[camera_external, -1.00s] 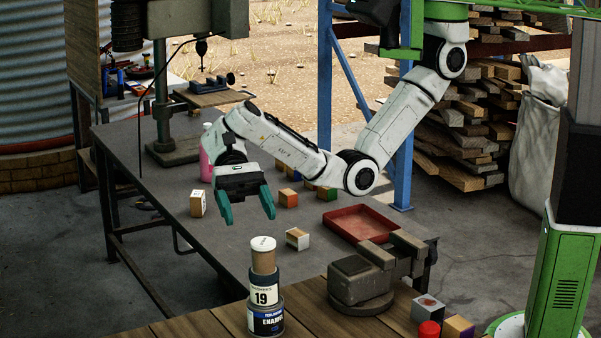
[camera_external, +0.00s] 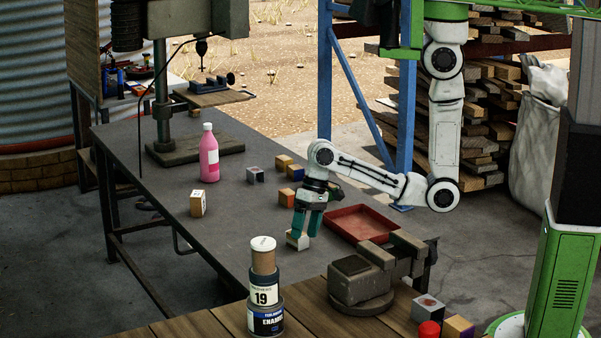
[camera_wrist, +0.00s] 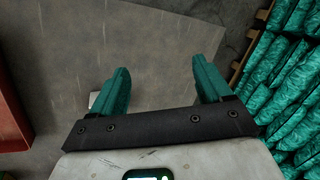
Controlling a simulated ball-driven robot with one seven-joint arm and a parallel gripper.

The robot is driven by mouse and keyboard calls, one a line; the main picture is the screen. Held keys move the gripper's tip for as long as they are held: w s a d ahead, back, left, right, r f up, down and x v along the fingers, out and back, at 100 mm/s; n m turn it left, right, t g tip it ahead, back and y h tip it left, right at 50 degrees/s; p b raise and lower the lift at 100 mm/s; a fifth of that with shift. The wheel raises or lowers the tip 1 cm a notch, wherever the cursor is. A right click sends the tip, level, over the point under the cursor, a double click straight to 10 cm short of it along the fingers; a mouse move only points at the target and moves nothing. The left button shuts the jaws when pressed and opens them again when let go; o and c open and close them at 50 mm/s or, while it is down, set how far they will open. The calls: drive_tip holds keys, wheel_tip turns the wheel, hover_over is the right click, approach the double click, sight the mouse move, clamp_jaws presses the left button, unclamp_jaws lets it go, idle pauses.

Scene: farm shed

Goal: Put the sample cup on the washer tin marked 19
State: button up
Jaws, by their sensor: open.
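A brown cylinder with a white lid (camera_external: 263,257), which looks like the sample cup, stands upright on the washer tin marked 19 (camera_external: 264,294). That tin rests on a dark enamel can (camera_external: 266,320). My gripper (camera_external: 306,233) points down, behind and to the right of this stack, apart from it. It is open, low over the bench beside a small pale block (camera_external: 297,241), which it partly hides. In the wrist view, the open fingers (camera_wrist: 161,66) have bare bench between them, and a pale corner of a block (camera_wrist: 94,99) shows beside the left finger.
A red tray (camera_external: 360,223) and a grey vise (camera_external: 360,278) lie right of the gripper. Several small blocks, including an orange-sided one (camera_external: 287,197), sit behind it. A pink bottle (camera_external: 209,158) stands farther back. The bench's left middle is mostly clear.

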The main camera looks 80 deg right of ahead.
drive_tip(key=s+d+n+h, duration=0.3)
drive_tip(key=s+d, duration=1)
drive_tip(key=shift+s+n+g+h, duration=0.3)
drive_tip(key=shift+h, duration=0.1)
